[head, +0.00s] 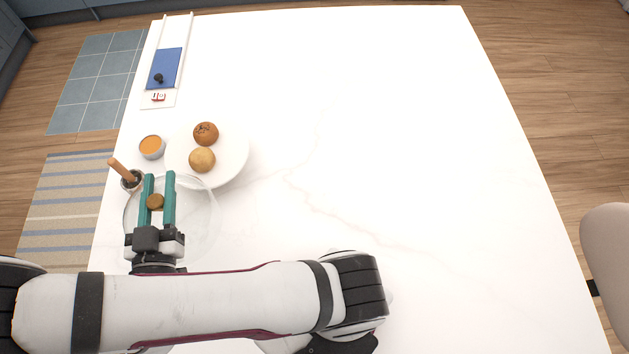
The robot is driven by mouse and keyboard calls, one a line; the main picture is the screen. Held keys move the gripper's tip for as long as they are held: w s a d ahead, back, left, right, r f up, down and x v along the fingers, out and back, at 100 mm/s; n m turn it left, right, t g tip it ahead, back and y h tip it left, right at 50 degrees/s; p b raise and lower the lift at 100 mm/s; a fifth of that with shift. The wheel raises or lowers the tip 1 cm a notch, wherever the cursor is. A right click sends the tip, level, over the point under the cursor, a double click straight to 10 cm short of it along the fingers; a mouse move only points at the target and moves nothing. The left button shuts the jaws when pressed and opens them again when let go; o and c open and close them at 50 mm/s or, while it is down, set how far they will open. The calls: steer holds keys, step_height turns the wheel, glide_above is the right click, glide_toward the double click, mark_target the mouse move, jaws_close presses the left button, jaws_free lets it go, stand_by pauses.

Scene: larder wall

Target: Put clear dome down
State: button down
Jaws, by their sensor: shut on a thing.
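The clear dome (206,232) is see-through with a round brown knob (155,202) on top. It is at the left side of the white table in the head view, just in front of the white plate. My gripper (160,185) has teal fingers, which are shut on the knob from both sides. The dome's outline overlaps the plate's near edge in the picture. I cannot tell whether its rim touches the table or hangs above it. My wrist and arm hide its near part.
The white plate (232,165) holds a dark muffin (206,134) and a pale bun (202,160). A cup of orange stuff (151,147) and a small pot with a wooden handle (130,181) stand near the left edge. A blue-and-white slider board (165,68) lies farther back. The table's middle and right (400,150) are clear.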

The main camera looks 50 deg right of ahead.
steer(key=s, duration=0.2)
steer(key=s+f, duration=0.1)
steer(key=shift+s+a+f, duration=0.1)
steer(key=shift+s+a, duration=0.15)
steer(key=shift+a, duration=0.1)
step_height(320, 180, down, 8)
steer(key=c, duration=0.6)
jaws_free()
steer(key=v, duration=1.2)
steer(key=shift+w+a, duration=0.15)
steer(key=shift+w, duration=0.05)
